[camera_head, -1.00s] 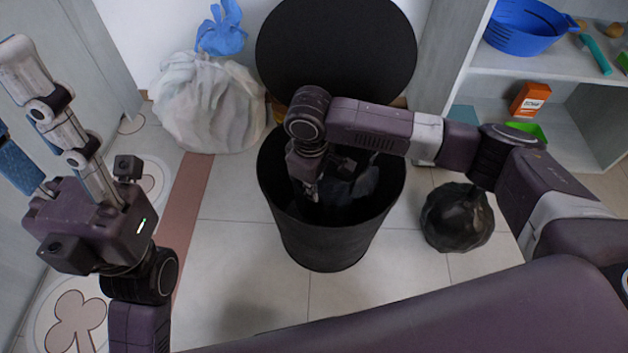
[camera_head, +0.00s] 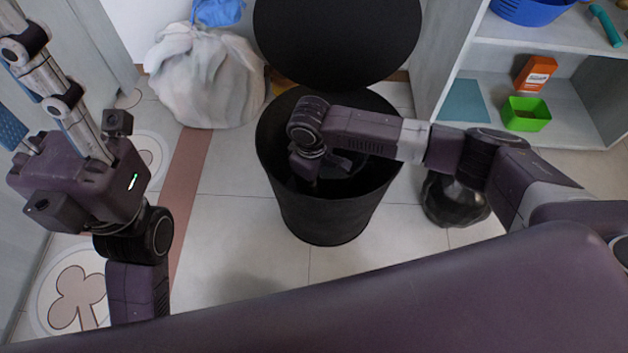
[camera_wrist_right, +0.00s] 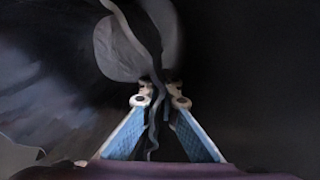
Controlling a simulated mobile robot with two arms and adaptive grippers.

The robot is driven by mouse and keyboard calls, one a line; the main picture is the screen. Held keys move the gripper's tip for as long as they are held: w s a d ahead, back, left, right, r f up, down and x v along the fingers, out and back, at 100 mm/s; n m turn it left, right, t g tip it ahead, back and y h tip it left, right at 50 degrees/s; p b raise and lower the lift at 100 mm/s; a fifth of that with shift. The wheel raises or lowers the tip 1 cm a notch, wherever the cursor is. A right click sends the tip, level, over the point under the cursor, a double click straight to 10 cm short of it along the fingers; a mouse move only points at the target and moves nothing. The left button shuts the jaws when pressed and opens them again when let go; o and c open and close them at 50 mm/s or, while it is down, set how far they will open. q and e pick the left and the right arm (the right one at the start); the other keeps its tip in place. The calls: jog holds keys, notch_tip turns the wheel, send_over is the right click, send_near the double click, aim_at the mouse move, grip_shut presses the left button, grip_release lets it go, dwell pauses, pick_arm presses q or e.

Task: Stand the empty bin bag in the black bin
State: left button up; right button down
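The black bin (camera_head: 325,215) stands upright on the floor in the head view, its round lid (camera_head: 335,45) raised behind it. My right gripper (camera_wrist_right: 162,96) reaches down inside the bin; in the head view my own wrist hides its fingertips. In the right wrist view its blue-padded fingers lean together on a thin dark fold of the bin bag (camera_wrist_right: 120,45). The bag is dark, loose film with a greyer part above the fingertips; its lower extent is unclear in shadow. My left gripper (camera_head: 30,100) is at the left, empty, its fingers apart and partly cut off.
A full white bag (camera_head: 205,85) with a blue top stands behind left of the bin. A tied black bag (camera_head: 452,203) sits on the floor to its right. A shelf at the right holds an orange box (camera_head: 535,73), a green tray (camera_head: 526,114) and a blue basket (camera_head: 530,10).

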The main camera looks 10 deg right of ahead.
jog(key=c, duration=2.6)
grip_release()
jog(key=shift+c, duration=0.2)
jog(key=o, duration=0.6)
jog(key=shift+c, duration=0.2)
jog(key=shift+r, duration=0.15)
notch_tip(320, 180, up, 12)
jog(key=shift+s+a, duration=0.25)
